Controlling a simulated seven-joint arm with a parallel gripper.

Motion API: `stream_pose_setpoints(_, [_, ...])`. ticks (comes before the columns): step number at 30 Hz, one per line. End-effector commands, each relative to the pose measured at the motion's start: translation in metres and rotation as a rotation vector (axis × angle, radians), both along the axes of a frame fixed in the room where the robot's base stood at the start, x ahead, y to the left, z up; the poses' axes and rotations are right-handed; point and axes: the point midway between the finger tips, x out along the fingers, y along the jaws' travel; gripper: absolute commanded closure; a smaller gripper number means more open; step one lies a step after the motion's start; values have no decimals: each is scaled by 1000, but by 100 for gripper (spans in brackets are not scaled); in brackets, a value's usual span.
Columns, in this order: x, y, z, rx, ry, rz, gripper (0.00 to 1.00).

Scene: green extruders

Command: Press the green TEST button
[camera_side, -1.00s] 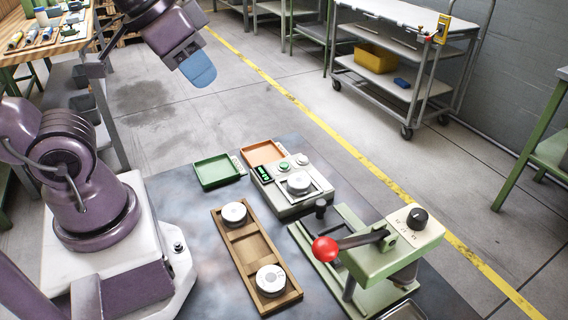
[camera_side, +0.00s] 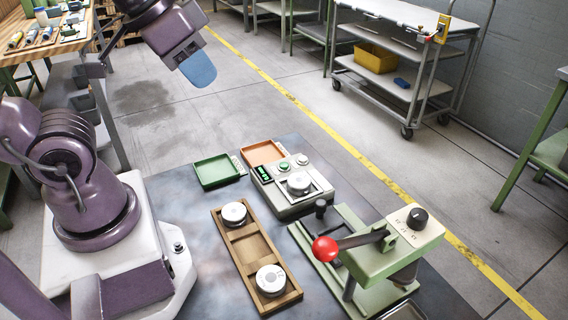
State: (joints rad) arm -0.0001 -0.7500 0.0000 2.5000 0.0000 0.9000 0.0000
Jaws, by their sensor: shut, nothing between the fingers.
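The green TEST button (camera_side: 284,167) is a small round button on the top of a light grey tester box (camera_side: 290,208) near the back of the table. Next to it is a pale button (camera_side: 302,160), and a small display with green characters (camera_side: 264,172) is to its left. A white round part (camera_side: 298,183) sits on the tester's plate in front of the buttons. My gripper (camera_side: 199,70) is up at the upper left, high above the table and well apart from the tester. Its blue fingers are together, with nothing seen between them.
A green tray (camera_side: 217,183) and an orange tray (camera_side: 262,154) lie left of and behind the tester. A wooden rack (camera_side: 243,244) holds two white round parts. A green press (camera_side: 395,259) with a red-knobbed lever stands at the right. The space above the tester is clear.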

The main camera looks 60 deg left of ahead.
Motion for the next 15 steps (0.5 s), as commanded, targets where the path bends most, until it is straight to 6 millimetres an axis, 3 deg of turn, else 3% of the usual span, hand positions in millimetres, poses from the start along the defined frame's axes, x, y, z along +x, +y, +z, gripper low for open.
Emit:
stream_pose_setpoints(5, [3, 6, -10, -1, 52, 28, 100])
stream_pose_setpoints(10, [13, 20, -39, 3, 194, 79, 100])
stream_pose_setpoints(15, [37, 45, -73, 45, 269, 100, 100])
